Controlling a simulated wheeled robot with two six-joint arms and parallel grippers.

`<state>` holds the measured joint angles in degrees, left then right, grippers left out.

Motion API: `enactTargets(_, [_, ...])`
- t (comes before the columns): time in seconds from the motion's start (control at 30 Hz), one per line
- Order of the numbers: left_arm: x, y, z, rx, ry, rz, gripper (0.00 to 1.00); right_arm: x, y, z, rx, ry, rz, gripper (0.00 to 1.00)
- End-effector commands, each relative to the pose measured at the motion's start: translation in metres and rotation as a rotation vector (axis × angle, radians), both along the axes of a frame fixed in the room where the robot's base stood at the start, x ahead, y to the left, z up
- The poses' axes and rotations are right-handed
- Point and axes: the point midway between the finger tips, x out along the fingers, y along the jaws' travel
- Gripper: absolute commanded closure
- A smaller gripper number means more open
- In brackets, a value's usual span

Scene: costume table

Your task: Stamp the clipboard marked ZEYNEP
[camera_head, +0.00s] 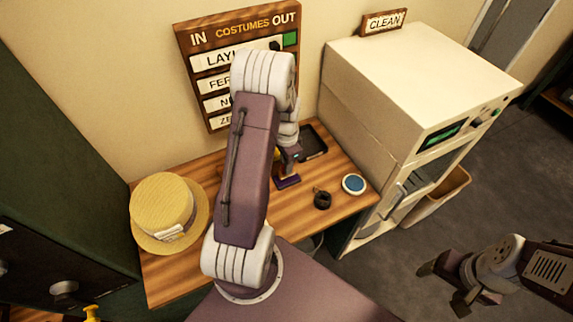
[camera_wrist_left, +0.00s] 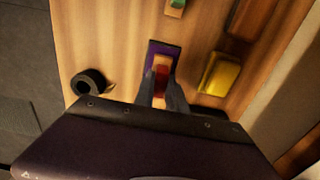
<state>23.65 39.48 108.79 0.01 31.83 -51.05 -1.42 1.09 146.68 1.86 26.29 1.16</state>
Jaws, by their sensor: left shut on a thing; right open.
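My left gripper (camera_wrist_left: 161,95) is shut on a small red and orange block (camera_wrist_left: 162,72), which I take to be a stamp. A flat purple piece (camera_wrist_left: 151,51) lies under or around the block; I cannot tell whether they are joined. The purple piece also shows in the head view (camera_head: 287,182), low over the wooden table; my left arm hides part of this area. My right gripper (camera_head: 446,286) is open and empty, over the floor at lower right. I see no clipboard reading ZEYNEP; a wall board row starting "ZE" (camera_head: 228,122) is partly hidden by my arm.
A straw hat (camera_head: 160,205) sits on the table's left. A black ring-shaped item (camera_head: 322,199) and a blue round tin (camera_head: 354,184) lie on the right. A yellow block (camera_wrist_left: 222,75) is close beside the left gripper. A white cabinet (camera_head: 390,90) stands at right.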

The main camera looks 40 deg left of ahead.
Motion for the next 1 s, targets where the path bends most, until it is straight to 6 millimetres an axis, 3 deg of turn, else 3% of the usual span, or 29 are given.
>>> enactTargets(0.03, [0.0,0.0,0.011,0.0,-0.001,0.0,1.0,0.0,0.0,0.01,0.0,0.0,0.0,0.27])
enactTargets(0.47, [0.001,0.0,0.052,0.001,-0.002,0.0,1.0,0.0,0.0,0.047,0.0,0.0,0.0,0.27])
enactTargets(0.8, [0.001,0.0,0.051,0.001,-0.002,0.007,1.0,0.0,0.0,0.046,0.0,0.0,0.0,0.27])
enactTargets(1.0, [0.012,0.005,0.049,0.001,-0.001,0.101,1.0,0.0,0.0,0.046,0.0,0.0,0.0,0.27])
